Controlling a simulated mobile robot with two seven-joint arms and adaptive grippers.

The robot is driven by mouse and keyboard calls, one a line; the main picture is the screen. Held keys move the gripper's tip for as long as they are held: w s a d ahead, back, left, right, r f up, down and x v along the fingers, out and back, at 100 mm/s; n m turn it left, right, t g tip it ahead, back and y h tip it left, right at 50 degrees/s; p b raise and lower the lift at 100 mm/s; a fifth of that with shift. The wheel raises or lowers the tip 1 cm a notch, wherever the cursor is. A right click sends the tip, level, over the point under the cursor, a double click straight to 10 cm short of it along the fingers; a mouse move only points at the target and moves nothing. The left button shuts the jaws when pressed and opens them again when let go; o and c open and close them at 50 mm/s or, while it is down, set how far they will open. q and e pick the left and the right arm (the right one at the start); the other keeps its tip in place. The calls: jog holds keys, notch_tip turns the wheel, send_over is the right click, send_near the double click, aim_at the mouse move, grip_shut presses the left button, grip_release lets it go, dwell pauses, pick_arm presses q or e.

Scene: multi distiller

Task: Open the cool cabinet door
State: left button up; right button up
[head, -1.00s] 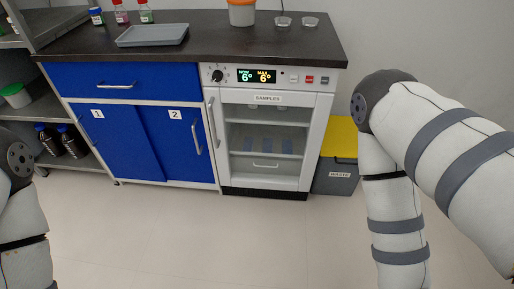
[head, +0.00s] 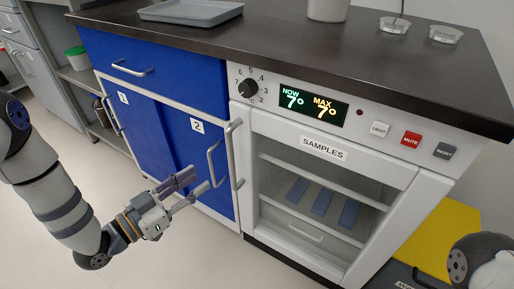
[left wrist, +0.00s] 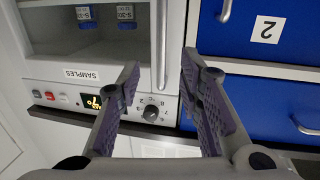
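The cool cabinet (head: 400,168) is white with a glass door (head: 312,195) labelled SAMPLES, and the door looks closed. Its handle (head: 236,160) is an upright silver bar on the door's left edge. In the upside-down left wrist view the handle (left wrist: 162,38) appears in line with the gap between the fingers. My left gripper (head: 200,179) is open and empty, in front of blue door 2 and just left of the cabinet handle. It also shows in the left wrist view (left wrist: 160,62). It looks apart from the handle. My right gripper is out of view.
Blue sliding door 2 (head: 193,150) has its own handle (head: 213,165) close to my left fingers. The display (head: 313,105) reads NOW 7°, MAX 7°. A dark worktop (head: 290,50) overhangs above. A yellow-lidded bin (head: 440,236) stands right of the cabinet.

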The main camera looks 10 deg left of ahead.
aim_at(231, 153)
pick_arm(q)
jog(key=x, duration=0.4)
jog(key=r+b+x, duration=0.1)
jog(key=x, duration=0.7)
jog(key=shift+w+a+r+b, duration=0.1)
jog(key=shift+w+r+b, duration=0.1)
jog(key=shift+b, duration=0.15)
jog(key=shift+c, duration=0.5)
grip_shut()
